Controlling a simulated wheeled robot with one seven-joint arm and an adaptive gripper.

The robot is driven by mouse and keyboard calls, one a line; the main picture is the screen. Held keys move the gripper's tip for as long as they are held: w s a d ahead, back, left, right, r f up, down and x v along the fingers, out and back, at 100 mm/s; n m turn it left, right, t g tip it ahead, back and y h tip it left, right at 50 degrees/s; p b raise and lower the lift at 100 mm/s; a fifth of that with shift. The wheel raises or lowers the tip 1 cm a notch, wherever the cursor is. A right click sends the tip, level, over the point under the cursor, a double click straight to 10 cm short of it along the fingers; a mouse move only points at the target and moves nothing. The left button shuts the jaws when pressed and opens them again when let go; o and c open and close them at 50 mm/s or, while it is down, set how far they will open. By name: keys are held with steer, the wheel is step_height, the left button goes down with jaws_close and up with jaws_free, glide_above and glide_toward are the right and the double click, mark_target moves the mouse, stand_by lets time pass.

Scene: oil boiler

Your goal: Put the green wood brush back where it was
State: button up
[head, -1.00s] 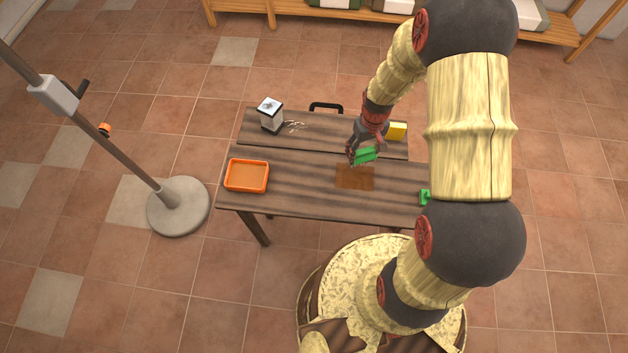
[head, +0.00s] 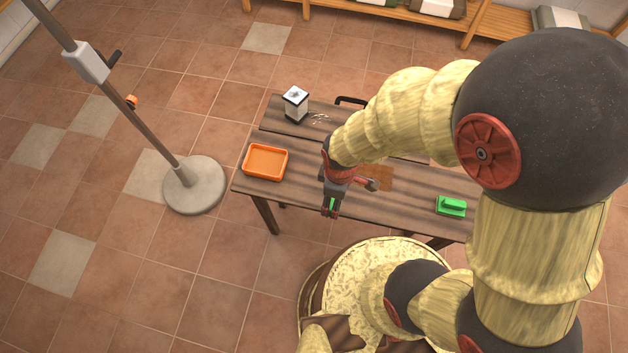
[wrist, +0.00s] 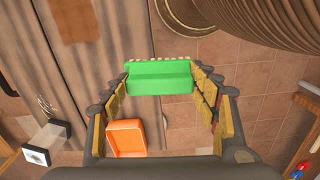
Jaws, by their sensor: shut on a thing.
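The green brush (wrist: 158,82) is held between the fingers of my gripper (wrist: 160,90). Its pale bristle tips show along its far edge in the wrist view. In the head view my gripper (head: 330,208) hangs at the table's front edge, right of and nearer than the orange tray, and only a sliver of the brush (head: 332,204) shows between the fingers. A second green item (head: 451,207), with a raised grip on a flat base, lies on the table's right part. A brown patch (head: 380,178) on the tabletop is partly hidden by my arm.
The wooden table (head: 285,195) carries an orange tray (head: 265,162) at its left and a white, dark-edged box (head: 295,104) at the back, with pale bits beside it. A stand with a round base (head: 195,185) is left of the table. A bench (head: 400,15) is behind.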

steer(key=shift+w+a+f+n, duration=0.1)
steer(key=shift+w+a+n, duration=0.05)
steer(key=shift+w+n, duration=0.25)
steer(key=w+a+f+b, duration=0.1)
steer(key=w+f, duration=0.2)
steer(key=w, duration=0.1)
steer(key=w+a+f, duration=0.2)
steer(key=w+f, duration=0.1)
steer(key=w, duration=0.1)
steer(key=w+a+f+b, duration=0.1)
steer(key=w+f, duration=0.3)
steer(key=w, duration=0.1)
steer(key=shift+a+b, duration=0.2)
steer(key=shift+b, duration=0.1)
steer(key=shift+s+f+b, duration=0.1)
steer(key=shift+f+b, duration=0.2)
steer(key=shift+f, duration=1.1)
steer(key=shift+f, duration=0.2)
steer(key=o, duration=1)
